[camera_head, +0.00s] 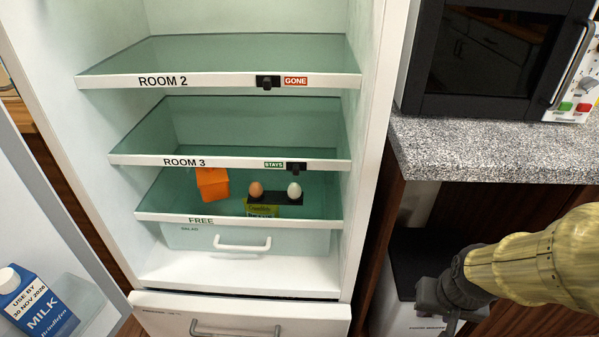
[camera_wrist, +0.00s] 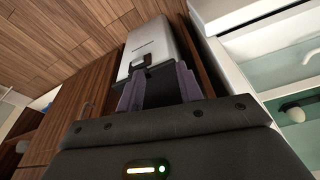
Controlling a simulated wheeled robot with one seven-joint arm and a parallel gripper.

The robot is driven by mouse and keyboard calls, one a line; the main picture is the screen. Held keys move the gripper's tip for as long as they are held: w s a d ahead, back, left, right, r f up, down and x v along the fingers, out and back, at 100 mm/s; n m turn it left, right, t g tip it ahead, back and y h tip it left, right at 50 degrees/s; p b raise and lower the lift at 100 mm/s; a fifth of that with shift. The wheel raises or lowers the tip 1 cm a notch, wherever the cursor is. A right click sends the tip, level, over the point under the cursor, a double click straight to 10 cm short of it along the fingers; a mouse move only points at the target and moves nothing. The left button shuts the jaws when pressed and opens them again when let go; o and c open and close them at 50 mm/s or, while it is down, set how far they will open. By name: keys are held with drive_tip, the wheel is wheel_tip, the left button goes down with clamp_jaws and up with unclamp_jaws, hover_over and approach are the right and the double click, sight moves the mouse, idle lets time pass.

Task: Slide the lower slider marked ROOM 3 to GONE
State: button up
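The lower slider (camera_head: 296,167) is a small black block on the white front strip of the ROOM 3 shelf (camera_head: 223,161). It sits at the right, with a green STAYS label (camera_head: 274,164) showing just left of it. No GONE word shows on this strip. The upper slider (camera_head: 267,82) is on the ROOM 2 strip (camera_head: 205,80), with an orange GONE label (camera_head: 296,81) right of it. My gripper (camera_head: 436,305) is low at the right, outside the fridge and well apart from the slider. In the wrist view its fingers (camera_wrist: 160,82) stand apart with nothing between them.
The FREE shelf (camera_head: 160,216) holds an orange box (camera_head: 212,184) and two eggs on a black holder (camera_head: 275,198). A milk carton (camera_head: 36,302) stands in the open door at left. A granite counter (camera_head: 480,150) with a microwave (camera_head: 490,55) is right of the fridge.

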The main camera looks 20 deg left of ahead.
sight(296, 171)
drive_tip(key=w+a+r+t+y+p, duration=0.1)
drive_tip(key=w+a+t+p, duration=0.15)
drive_tip(key=a, duration=0.45)
drive_tip(key=w+a+r+n+t+y+p, duration=0.1)
drive_tip(key=w+a+t+p, duration=0.1)
drive_tip(key=w+a+p, duration=0.3)
drive_tip(key=w+a+r+t+y+p, duration=0.1)
drive_tip(key=w+a+r+t, duration=0.15)
drive_tip(key=a, duration=0.55)
drive_tip(key=s+a+r+n+t+y+p, duration=0.1)
drive_tip(key=s+a+r+t+p, duration=0.6)
drive_tip(key=s+a, duration=0.1)
drive_tip(key=shift+a+r+n+t, duration=0.25)
drive_tip(key=shift+a+n+t, duration=0.15)
drive_tip(key=shift+a, duration=0.35)
drive_tip(key=shift+w, duration=0.15)
drive_tip(key=p+x, duration=0.1)
drive_tip(key=x, duration=1.6)
drive_tip(key=shift+w+a, duration=0.1)
drive_tip(key=shift+a, duration=0.05)
